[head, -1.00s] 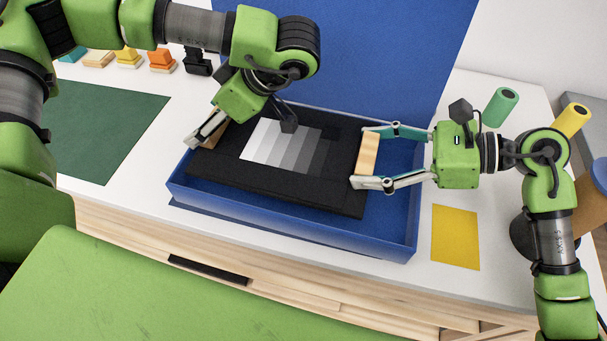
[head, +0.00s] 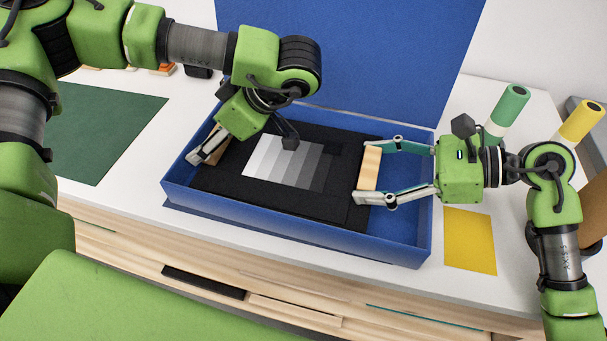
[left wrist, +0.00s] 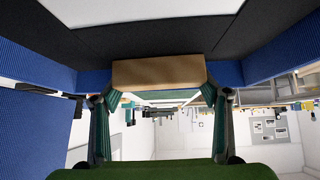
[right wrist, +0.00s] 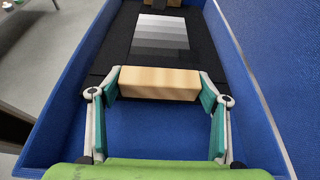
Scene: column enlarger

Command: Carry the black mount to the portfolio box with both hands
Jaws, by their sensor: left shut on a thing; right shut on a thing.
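The black mount (head: 335,205) is a flat dark panel with a grey step-tone print (head: 290,163) and a wooden grip block at each end. It lies roughly level within the walls of the blue portfolio box (head: 300,230), toward its left; I cannot tell whether it touches the floor. My left gripper (head: 208,150) is shut on the left block, which shows in the left wrist view (left wrist: 158,72). My right gripper (head: 368,172) is shut on the right block, clear in the right wrist view (right wrist: 160,83). The left fingertips are partly hidden in the head view.
The box's tall blue lid (head: 345,50) stands open behind it. A green mat (head: 110,130) lies to the left and a yellow sheet (head: 469,240) to the right. Green (head: 508,105) and yellow (head: 580,120) rolls stand at the back right. Bare box floor shows right of the mount.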

